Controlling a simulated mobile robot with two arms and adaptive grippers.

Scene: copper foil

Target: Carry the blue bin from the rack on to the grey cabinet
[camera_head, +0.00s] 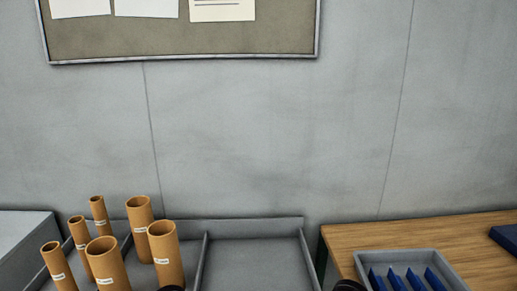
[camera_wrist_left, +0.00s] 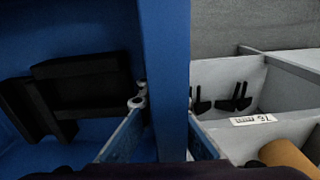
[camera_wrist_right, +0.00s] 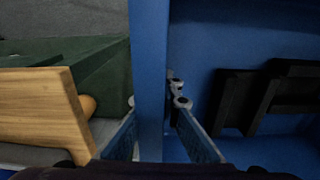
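The blue bin (camera_wrist_left: 165,50) shows only in the wrist views; the head view does not show it. My left gripper (camera_wrist_left: 163,112) has its fingers on both sides of one bin wall, pressed against it. My right gripper (camera_wrist_right: 155,108) likewise grips the opposite wall of the bin (camera_wrist_right: 150,50). Black parts (camera_wrist_left: 80,85) lie inside the bin. The bin's underside and what is below it are hidden. A grey box-like top (camera_head: 22,235) at the left of the head view may be the grey cabinet; I cannot tell for sure.
A grey divided tray (camera_head: 255,262) holds several upright cardboard tubes (camera_head: 140,228) in its left part; its right compartment looks empty. A wooden table (camera_head: 440,240) at right carries a grey tray (camera_head: 410,258) with blue pieces. A wall with a pinboard (camera_head: 180,40) stands behind.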

